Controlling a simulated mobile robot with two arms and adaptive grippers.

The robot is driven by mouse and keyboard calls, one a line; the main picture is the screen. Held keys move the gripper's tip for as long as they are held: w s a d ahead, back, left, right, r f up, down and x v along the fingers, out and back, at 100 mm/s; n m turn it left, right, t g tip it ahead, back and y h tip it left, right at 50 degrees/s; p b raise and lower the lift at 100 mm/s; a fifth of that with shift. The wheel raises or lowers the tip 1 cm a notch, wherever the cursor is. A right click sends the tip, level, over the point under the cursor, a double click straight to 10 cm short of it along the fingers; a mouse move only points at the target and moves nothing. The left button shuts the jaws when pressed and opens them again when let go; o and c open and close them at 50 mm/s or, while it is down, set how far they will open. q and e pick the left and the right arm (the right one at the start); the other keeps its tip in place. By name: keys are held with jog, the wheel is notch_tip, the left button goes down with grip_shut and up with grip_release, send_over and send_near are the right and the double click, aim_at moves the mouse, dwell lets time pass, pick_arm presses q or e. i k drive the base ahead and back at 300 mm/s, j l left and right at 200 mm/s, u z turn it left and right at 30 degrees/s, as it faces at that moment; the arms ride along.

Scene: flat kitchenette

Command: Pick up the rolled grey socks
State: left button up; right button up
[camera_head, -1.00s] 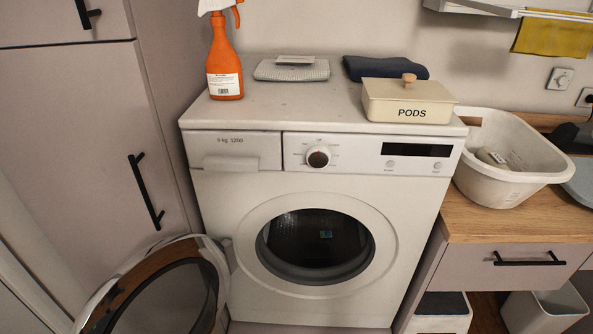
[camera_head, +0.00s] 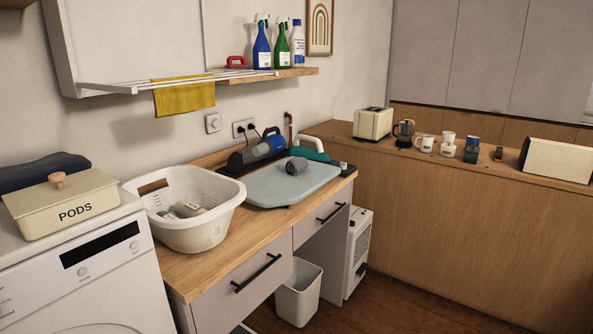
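A small dark grey rolled bundle that looks like the rolled grey socks (camera_head: 297,165) lies on the pale blue-grey board (camera_head: 262,189) on the wooden counter. A white laundry basket (camera_head: 222,222) stands to the left of the board, with a few pale grey-white items (camera_head: 189,209) inside; they are too small to identify surely. Neither of my grippers is in view.
A blue-and-grey appliance (camera_head: 257,150) and a teal iron-like object (camera_head: 310,148) stand behind the board. The washing machine with a PODS box (camera_head: 62,205) is at left. A white bin (camera_head: 299,292) stands under the counter. The brown floor (camera_head: 400,305) at right is clear.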

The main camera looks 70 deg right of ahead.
aim_at(296, 164)
jog(key=z, duration=2.2)
jog(key=i+l, duration=0.3)
jog(key=l, duration=0.1)
